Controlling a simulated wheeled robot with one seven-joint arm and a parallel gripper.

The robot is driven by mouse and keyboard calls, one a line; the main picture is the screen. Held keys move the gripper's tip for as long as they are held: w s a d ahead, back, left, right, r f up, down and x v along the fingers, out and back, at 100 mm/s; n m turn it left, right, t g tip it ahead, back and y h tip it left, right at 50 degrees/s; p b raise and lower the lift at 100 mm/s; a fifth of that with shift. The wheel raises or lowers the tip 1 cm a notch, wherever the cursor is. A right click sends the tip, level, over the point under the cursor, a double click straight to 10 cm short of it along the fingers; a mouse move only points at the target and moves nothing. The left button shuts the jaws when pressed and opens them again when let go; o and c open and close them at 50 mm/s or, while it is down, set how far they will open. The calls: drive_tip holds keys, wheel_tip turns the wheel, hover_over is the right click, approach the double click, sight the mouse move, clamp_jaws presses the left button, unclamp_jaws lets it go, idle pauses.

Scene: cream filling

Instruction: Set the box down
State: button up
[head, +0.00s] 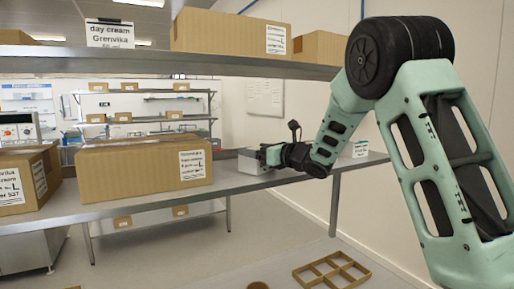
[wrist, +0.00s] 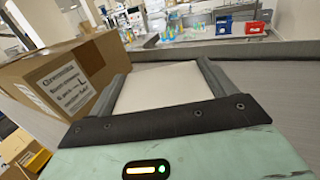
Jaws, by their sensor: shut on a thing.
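My gripper (head: 268,155) is at the steel shelf's front edge, right of the big cardboard box. It is shut on a small whitish box (head: 250,166). In the wrist view the box (wrist: 165,90) shows as a plain pale face between the two dark fingers of my gripper (wrist: 165,70). The box is at about the height of the steel shelf (head: 235,184). I cannot tell whether it touches the shelf. Its far side and underside are hidden.
A large cardboard box (head: 130,172) stands close on the left; it also shows in the wrist view (wrist: 60,85). Another carton (head: 22,180) is farther left. A small white box (head: 355,149) stands on the shelf to the right. An upper shelf (head: 150,62) with cartons hangs above.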

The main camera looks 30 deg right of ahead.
drive_tip(key=o, duration=0.8)
drive_tip(key=shift+o, duration=0.2)
drive_tip(key=b+v, duration=0.6)
drive_tip(key=v, duration=0.6)
